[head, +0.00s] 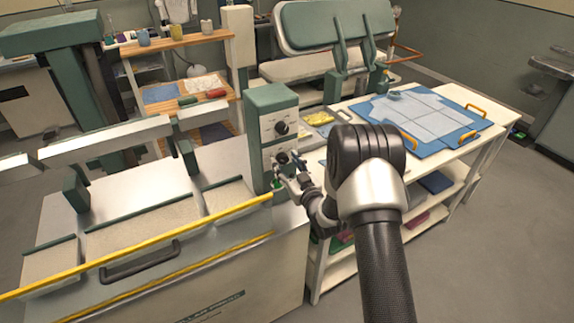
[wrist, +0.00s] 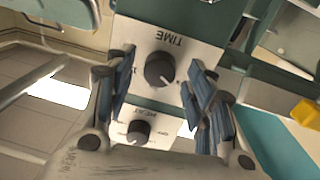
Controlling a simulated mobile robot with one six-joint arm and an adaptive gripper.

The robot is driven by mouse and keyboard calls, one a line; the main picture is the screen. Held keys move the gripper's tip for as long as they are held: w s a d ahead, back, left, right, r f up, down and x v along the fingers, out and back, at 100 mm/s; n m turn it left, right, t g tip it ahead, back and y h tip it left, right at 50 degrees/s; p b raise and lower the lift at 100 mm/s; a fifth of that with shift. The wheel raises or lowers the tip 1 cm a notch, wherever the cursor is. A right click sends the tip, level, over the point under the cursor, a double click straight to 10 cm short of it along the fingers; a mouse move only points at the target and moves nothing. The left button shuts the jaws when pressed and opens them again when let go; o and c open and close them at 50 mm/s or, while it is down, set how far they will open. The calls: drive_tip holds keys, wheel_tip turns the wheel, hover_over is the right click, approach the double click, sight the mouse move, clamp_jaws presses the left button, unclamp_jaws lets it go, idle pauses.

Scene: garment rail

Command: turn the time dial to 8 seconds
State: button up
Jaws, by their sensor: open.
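The time dial (wrist: 160,69) is a round dark knob on a white panel, with the label TIME upside down in the wrist view. A pale pointer mark shows at its lower right there; I cannot read the scale numbers. In the head view the time dial (head: 282,158) is the lower knob on the green and white control box (head: 271,97). My gripper (wrist: 161,85) is open, with one blue-padded finger on each side of the dial and visible gaps between. In the head view my gripper (head: 288,168) is at the lower panel; its depth against the knob is unclear.
The heat dial (wrist: 138,132) is close by on the same box; in the head view it is the upper knob (head: 281,128). A yellow bar (head: 150,244) runs along the press at left.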

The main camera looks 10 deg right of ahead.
drive_tip(key=c, duration=1.1)
drive_tip(key=shift+m, duration=0.3)
drive_tip(key=m+b, duration=0.3)
drive_tip(key=m, duration=0.2)
drive_tip(key=m+b, duration=0.1)
drive_tip(key=m, duration=0.4)
drive_tip(key=shift+d+r+m+g+b, duration=0.1)
drive_tip(key=shift+m+g+b, duration=0.2)
drive_tip(key=shift+b, duration=0.1)
